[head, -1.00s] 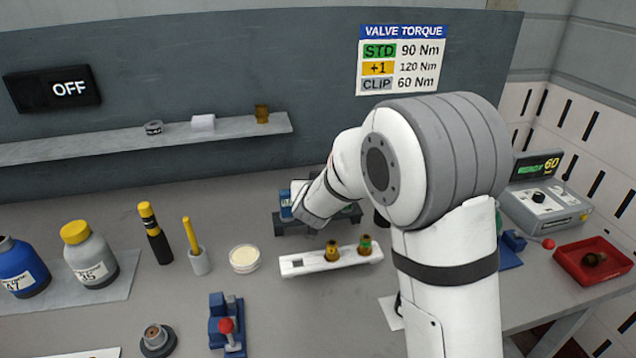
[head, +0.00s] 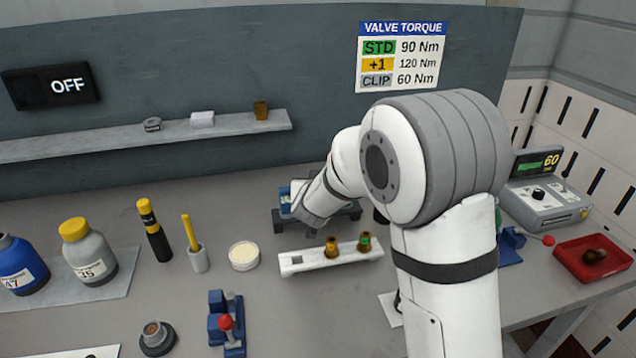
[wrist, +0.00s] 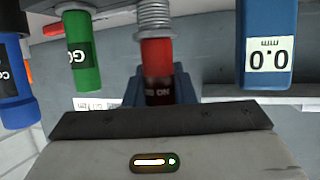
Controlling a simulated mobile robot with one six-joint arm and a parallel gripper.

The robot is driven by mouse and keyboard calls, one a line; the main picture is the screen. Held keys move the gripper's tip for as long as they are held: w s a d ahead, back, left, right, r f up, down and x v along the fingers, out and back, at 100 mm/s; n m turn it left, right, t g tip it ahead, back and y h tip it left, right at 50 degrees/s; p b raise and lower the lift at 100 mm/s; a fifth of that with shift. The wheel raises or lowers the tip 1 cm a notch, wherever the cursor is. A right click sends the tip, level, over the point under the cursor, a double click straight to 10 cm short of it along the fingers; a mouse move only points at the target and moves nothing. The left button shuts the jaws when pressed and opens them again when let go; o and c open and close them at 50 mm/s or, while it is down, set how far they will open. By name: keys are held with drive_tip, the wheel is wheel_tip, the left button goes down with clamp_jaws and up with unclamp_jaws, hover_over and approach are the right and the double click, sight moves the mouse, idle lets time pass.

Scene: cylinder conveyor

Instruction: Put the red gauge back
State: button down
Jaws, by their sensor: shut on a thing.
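The red gauge (wrist: 157,58) shows in the middle of the wrist view, with a silver threaded end above its red handle. My gripper (wrist: 159,88) is shut on the lower, dark end of the handle, between its blue-grey jaws. A green gauge (wrist: 82,55) and a blue gauge (wrist: 15,85) stand to the left of it; a blue block marked 0.0 (wrist: 268,35) is on the right. In the head view my gripper (head: 298,208) is at the dark grey stand (head: 283,226); my arm hides the red gauge there. I cannot tell whether the gauge is seated.
A white rack (head: 310,266) with two brass fittings stands in front of the stand. A white-lidded dish (head: 244,255), a yellow stick in a cup (head: 198,258) and bottles (head: 88,250) are to the left. A red tray (head: 590,262) and a torque tester (head: 545,203) are at right.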

drive_tip(key=shift+f+b, duration=1.45)
drive_tip(key=shift+f, duration=0.35)
drive_tip(key=c, duration=1.1)
unclamp_jaws()
drive_tip(key=shift+r, duration=0.1)
wheel_tip(320, 180, up, 6)
drive_tip(key=p, duration=0.5)
drive_tip(key=shift+s+d+r, duration=0.2)
drive_tip(key=shift+s+r, duration=0.05)
drive_tip(key=shift+r, duration=0.05)
drive_tip(key=s+d+r+g, duration=0.1)
drive_tip(key=s+d+g, duration=0.2)
drive_tip(key=s, duration=0.9)
drive_tip(key=s+d+g, duration=0.4)
drive_tip(key=s+d, duration=0.5)
drive_tip(key=s, duration=0.3)
drive_tip(key=s+d+r+g, duration=0.1)
drive_tip(key=s+d+g, duration=0.2)
drive_tip(key=s+d, duration=0.4)
drive_tip(key=shift+s+r+g, duration=0.15)
drive_tip(key=shift+s+r, duration=0.05)
drive_tip(key=shift+s, duration=1.1)
drive_tip(key=shift+s+r+g, duration=0.15)
drive_tip(key=shift+s, duration=1.1)
